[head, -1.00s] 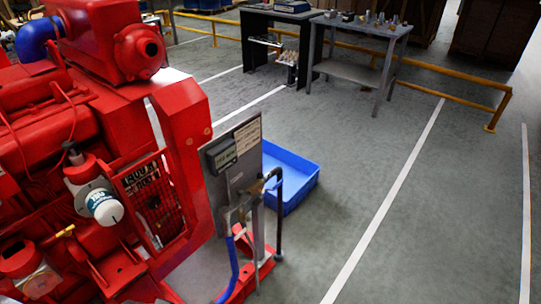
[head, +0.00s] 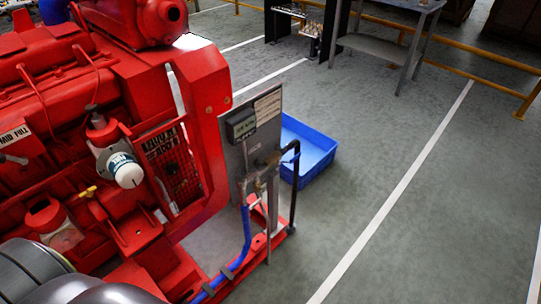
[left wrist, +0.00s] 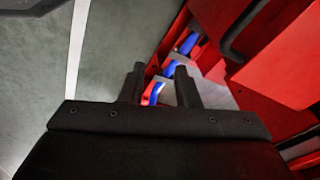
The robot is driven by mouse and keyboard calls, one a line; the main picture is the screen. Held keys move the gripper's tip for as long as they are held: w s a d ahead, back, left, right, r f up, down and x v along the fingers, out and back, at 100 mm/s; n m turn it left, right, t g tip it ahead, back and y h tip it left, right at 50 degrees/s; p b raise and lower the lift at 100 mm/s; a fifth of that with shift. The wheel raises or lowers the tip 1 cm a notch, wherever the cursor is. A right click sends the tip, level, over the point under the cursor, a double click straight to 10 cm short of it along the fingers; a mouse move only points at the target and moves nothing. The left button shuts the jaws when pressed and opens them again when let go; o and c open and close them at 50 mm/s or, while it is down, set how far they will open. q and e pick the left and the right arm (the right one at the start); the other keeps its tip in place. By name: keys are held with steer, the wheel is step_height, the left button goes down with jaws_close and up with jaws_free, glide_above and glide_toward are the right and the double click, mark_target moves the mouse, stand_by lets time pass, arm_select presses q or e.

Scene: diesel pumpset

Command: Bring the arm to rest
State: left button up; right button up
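My left gripper (left wrist: 160,78) shows in the left wrist view as two black fingers standing apart, with nothing held between them. Beyond the fingers are a blue hose and red metal parts of the pumpset, with grey floor to the left. In the head view, smooth grey rounded parts, probably of my arm, show at the lower left corner in front of the red diesel pumpset (head: 205,100). The fingertips are not visible there. My right gripper is in neither view.
The pumpset carries a white-capped filter (head: 125,170) and a grey control panel (head: 240,125). A blue hose (head: 246,235) runs along its base. A blue crate (head: 318,158) lies on the floor behind the panel. A grey table (head: 385,48) stands farther back. Floor at the right is clear.

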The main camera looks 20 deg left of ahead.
arm_select(q)
steer(key=s+d+f, duration=0.1)
steer(key=s+f, duration=0.8)
steer(key=s, duration=0.2)
steer(key=shift+s+f+g, duration=0.2)
steer(key=shift+s+g, duration=0.1)
steer(key=shift+g, duration=0.1)
